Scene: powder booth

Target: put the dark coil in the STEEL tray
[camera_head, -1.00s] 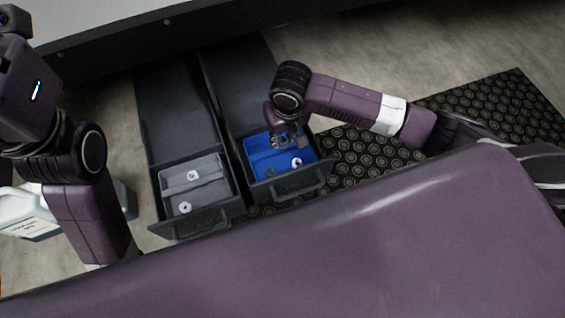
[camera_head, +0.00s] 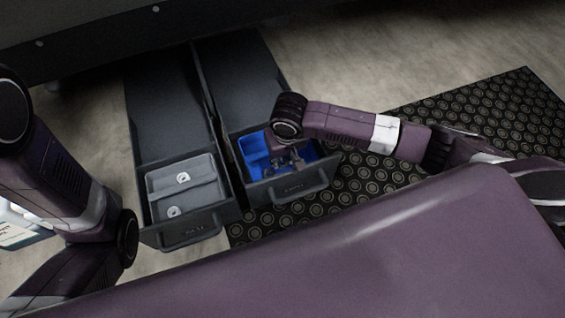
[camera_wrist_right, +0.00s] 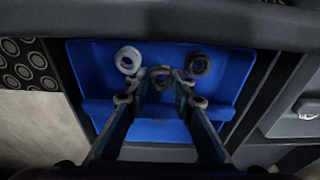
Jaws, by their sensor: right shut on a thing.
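A dark ring-shaped coil (camera_wrist_right: 198,66) lies in the blue tray (camera_wrist_right: 235,75), right of my right fingertips in the wrist view. My right gripper (camera_wrist_right: 165,75) reaches into this tray and is shut on a small greyish, ring-like thing (camera_wrist_right: 160,72); the fingers partly hide it, so its identity is unclear. A pale ring (camera_wrist_right: 128,60) lies left of the fingertips. In the head view the right gripper (camera_head: 283,160) covers much of the blue tray (camera_head: 253,148). The grey steel tray (camera_head: 203,190) sits in the left drawer, with a pale ring in each compartment. My left gripper is out of view.
Two dark drawers stand open side by side, the left one (camera_head: 160,105) and the right one (camera_head: 235,80), with handles at their near fronts. A patterned mat (camera_head: 450,115) lies to the right. A white container (camera_head: 15,225) stands at the left edge.

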